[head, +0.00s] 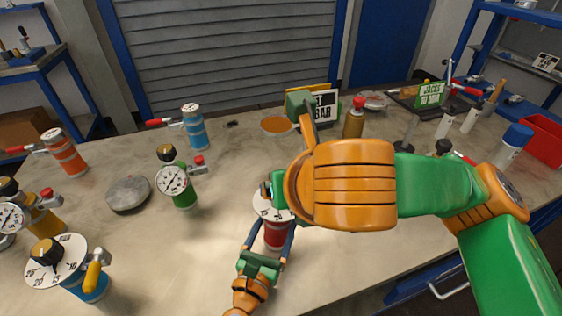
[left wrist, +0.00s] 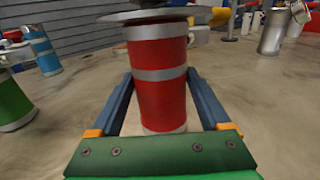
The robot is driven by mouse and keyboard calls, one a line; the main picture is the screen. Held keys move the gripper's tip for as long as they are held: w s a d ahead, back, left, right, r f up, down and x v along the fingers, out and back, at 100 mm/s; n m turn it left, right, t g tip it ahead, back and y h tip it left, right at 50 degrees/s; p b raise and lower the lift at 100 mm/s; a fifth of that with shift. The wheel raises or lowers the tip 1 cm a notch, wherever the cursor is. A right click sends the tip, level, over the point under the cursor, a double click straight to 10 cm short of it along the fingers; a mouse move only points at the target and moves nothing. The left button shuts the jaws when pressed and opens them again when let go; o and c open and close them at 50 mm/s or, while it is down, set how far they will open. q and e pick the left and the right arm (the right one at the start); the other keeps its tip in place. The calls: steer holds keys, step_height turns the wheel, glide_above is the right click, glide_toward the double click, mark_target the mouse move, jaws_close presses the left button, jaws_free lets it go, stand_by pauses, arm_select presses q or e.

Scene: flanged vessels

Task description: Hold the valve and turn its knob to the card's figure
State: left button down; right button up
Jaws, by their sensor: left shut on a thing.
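The red valve (head: 275,234) stands upright on the bench, with a white dial (head: 264,207) on top. My left gripper (head: 269,243) is shut on its body, one blue finger on each side. In the left wrist view the red body with silver bands (left wrist: 158,95) sits between the fingers. My right gripper (head: 268,189) is over the dial; its hand hides the knob and most of the scale, and I cannot tell its finger state. The card (head: 326,106) reads "BAR" behind my right arm; its figure is partly hidden.
A green valve (head: 182,192) with a gauge, a blue valve (head: 194,128), an orange valve (head: 66,155) and a dial valve (head: 90,287) stand to the left. A grey disc (head: 128,194) lies among them. A brown bottle (head: 354,121) stands behind my right arm. The front middle is clear.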

stand_by(0.8)
arm_select(q)
jaws_free()
steer(key=shift+f, duration=0.1)
